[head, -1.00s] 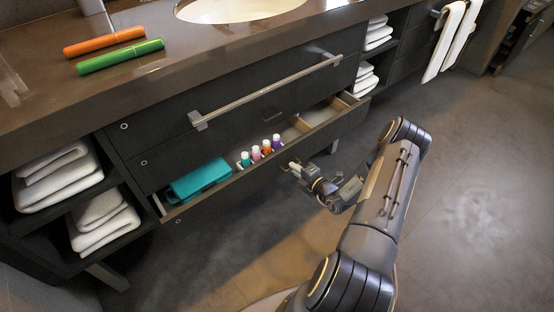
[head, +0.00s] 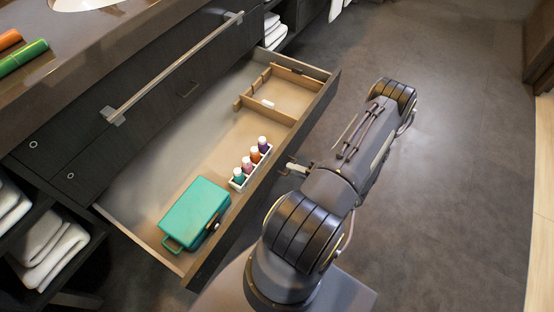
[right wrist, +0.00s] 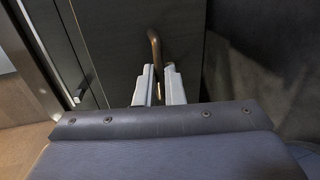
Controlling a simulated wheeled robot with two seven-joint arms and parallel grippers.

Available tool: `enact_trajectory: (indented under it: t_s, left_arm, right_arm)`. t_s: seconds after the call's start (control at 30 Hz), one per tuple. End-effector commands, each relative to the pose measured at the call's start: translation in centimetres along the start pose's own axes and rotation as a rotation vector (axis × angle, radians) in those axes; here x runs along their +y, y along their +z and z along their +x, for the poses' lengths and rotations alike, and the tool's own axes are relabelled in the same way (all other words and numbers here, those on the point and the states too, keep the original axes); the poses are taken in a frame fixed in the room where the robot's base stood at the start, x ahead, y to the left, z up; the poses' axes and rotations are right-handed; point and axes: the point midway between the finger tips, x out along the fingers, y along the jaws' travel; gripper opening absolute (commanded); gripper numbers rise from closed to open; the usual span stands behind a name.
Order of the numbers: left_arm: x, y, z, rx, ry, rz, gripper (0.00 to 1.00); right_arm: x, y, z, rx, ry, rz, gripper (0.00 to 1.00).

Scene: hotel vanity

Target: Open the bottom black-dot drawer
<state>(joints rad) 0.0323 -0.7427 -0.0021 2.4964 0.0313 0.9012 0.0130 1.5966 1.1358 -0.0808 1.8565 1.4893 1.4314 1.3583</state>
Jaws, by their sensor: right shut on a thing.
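The bottom drawer (head: 145,185) of the dark vanity stands well out, with its pale interior showing from above. My right gripper (head: 292,168) is at the outer side of the drawer front, low and partly hidden by my arm. In the right wrist view the right gripper's pale fingers (right wrist: 159,88) are shut on the brass-coloured drawer handle (right wrist: 154,45), which rises between them against the dark front. The dot on this drawer's front cannot be made out now. My left gripper is not in view.
Inside the drawer lie a teal case (head: 195,213), a small rack of several coloured bottles (head: 252,160) and a wooden divider tray (head: 283,98). Closed drawers with ring marks (head: 70,175) and a long bar (head: 175,68) are above. Open floor (head: 450,180) lies to the right.

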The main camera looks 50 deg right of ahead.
Motion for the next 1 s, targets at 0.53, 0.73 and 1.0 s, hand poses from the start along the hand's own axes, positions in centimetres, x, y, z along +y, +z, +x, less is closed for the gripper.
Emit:
enact_trajectory:
  t_s: [0.53, 0.73, 1.0]
  left_arm:
    - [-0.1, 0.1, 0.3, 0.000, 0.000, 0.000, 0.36]
    - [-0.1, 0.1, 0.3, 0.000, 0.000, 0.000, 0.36]
    - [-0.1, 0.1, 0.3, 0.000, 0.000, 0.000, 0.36]
  right_arm:
    - [-1.0, 0.1, -4.8, -0.001, -0.001, -0.002, 0.00]
    - [-1.0, 0.1, -4.8, -0.001, -0.001, -0.003, 0.00]
    - [-1.0, 0.1, -4.8, -0.001, -0.001, -0.003, 0.31]
